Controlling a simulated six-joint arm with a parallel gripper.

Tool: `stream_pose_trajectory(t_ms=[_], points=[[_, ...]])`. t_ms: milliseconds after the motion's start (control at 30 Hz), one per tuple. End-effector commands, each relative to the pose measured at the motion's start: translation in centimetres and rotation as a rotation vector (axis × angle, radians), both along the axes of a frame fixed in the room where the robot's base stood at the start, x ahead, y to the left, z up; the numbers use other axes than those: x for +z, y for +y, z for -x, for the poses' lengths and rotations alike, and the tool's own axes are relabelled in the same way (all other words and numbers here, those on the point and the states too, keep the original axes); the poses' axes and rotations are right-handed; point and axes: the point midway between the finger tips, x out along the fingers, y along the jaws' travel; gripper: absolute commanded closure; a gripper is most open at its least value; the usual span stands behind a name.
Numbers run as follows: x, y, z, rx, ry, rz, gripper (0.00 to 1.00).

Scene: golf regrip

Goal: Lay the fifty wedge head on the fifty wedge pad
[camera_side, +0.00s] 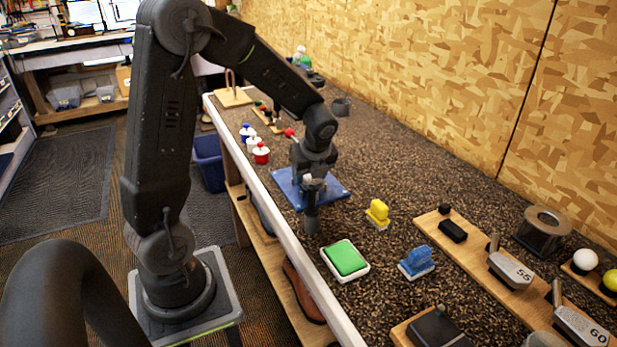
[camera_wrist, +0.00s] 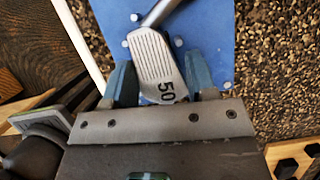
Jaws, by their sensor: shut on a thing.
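The fifty wedge head (camera_wrist: 155,52), a silver grooved face marked 50 with a short hosel, lies between the fingers of my gripper (camera_wrist: 160,78) in the wrist view. My gripper is shut on it. Behind it in that view is a blue mat (camera_wrist: 205,30), which also shows in the side view (camera_side: 336,190). In the side view my gripper (camera_side: 311,225) points down at the mat's near edge and mostly hides the head. A wooden board at right carries a bare black pad (camera_side: 453,231) beside the 55 head; no label shows whether it is the fifty wedge pad.
The 55 head (camera_side: 511,271) and 60 head (camera_side: 580,326) rest at right. A green pad (camera_side: 345,258), a blue brush (camera_side: 416,261) and a yellow brush (camera_side: 378,213) stand between. A metal ring-shaped holder (camera_side: 543,231) stands behind the board. Bare bench lies around the yellow brush.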

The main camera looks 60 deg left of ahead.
Motion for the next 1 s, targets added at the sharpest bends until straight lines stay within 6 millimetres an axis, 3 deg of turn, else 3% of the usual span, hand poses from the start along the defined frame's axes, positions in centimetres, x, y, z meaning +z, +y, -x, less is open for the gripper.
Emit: stream_pose_trajectory(t_ms=[400,667,867,1000], points=[[7.7,0.0,-0.1,0.000,-0.007,-0.001,0.72],[9.3,-0.1,-0.2,-0.009,-0.002,0.000,0.72],[9.5,-2.5,-3.2,-0.215,0.005,0.023,0.72],[9.9,-6.3,-7.0,-0.507,0.010,0.038,0.72]])
